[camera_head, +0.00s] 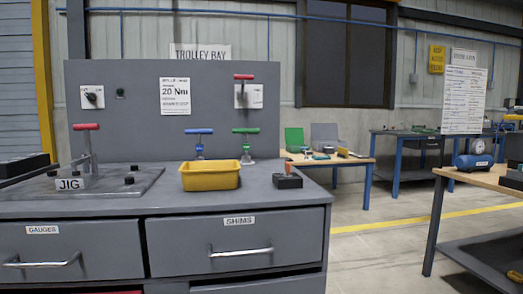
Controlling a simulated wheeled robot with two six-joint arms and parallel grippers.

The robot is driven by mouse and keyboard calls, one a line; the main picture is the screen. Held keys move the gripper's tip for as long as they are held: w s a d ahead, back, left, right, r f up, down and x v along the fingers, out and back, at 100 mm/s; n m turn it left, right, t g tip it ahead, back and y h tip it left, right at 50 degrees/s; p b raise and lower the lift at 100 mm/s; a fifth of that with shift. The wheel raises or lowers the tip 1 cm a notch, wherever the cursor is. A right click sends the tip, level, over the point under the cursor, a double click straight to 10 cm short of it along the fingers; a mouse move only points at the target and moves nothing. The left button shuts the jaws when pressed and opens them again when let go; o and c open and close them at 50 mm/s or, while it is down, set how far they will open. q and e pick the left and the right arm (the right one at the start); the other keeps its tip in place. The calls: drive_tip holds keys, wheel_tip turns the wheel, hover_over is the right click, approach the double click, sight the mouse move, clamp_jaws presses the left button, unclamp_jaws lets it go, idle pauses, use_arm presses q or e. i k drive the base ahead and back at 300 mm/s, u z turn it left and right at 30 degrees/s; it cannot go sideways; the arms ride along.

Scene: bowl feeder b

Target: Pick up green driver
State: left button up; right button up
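The green driver (246,131) has a green T-shaped handle on top and a shaft running down to a small base at the back of the grey bench, just right of the yellow bin. It looks upright, and nothing is gripping it. I cannot tell whether either is open or shut.
A blue T-handled driver (199,132) stands behind the yellow bin (210,176). Red handles show on the jig (86,127) and the back panel (244,77). A small black block (288,181) sits right of the bin. The bench front right is clear.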

sight(246, 159)
drive_tip(key=z, duration=1.5)
drive_tip(key=i, duration=1.25)
drive_tip(key=u, duration=1.25)
